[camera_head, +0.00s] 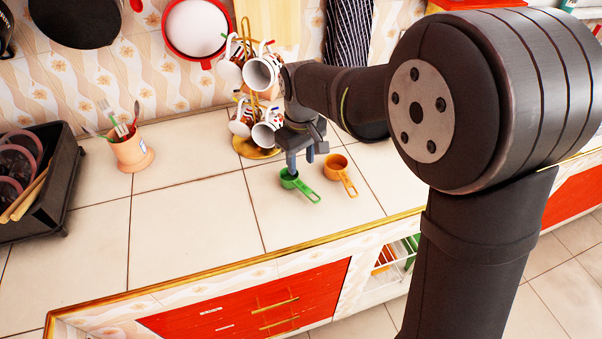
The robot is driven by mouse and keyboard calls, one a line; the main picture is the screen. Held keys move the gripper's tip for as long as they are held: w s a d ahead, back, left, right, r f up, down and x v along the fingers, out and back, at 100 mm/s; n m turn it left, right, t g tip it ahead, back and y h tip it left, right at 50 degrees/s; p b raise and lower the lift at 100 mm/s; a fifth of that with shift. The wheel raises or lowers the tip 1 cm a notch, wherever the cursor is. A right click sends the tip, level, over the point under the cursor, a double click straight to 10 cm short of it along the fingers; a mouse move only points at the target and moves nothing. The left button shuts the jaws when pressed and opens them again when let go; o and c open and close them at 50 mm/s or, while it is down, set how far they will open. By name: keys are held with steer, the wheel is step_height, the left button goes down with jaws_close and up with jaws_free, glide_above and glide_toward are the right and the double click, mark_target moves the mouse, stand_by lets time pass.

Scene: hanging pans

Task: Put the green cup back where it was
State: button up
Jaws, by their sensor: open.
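The green cup (300,184) is a small measuring cup with a flat handle. It rests on the tiled counter, its handle pointing to the lower right. My gripper (298,170) points down at the green cup, with one finger at or just above the cup's bowl. The jaws are open; I cannot tell whether a finger touches the cup. Part of the bowl is hidden behind the finger. An orange measuring cup (340,174) lies just right of the green one.
A mug tree with several mugs (262,72) stands close behind my gripper. A utensil pot (132,150) and a dark dish rack (62,178) stand at the left. Pans hang on the wall, including a red-rimmed one (196,28). The counter (190,215) left of the green cup is clear.

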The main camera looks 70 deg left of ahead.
mark_target(301, 184)
step_height(301, 184, up, 3)
steer(key=shift+f, duration=0.1)
stand_by(0.3)
step_height(301, 184, down, 12)
steer(key=shift+a, duration=0.1)
steer(key=shift+r, duration=1.75)
steer(key=shift+f, duration=0.15)
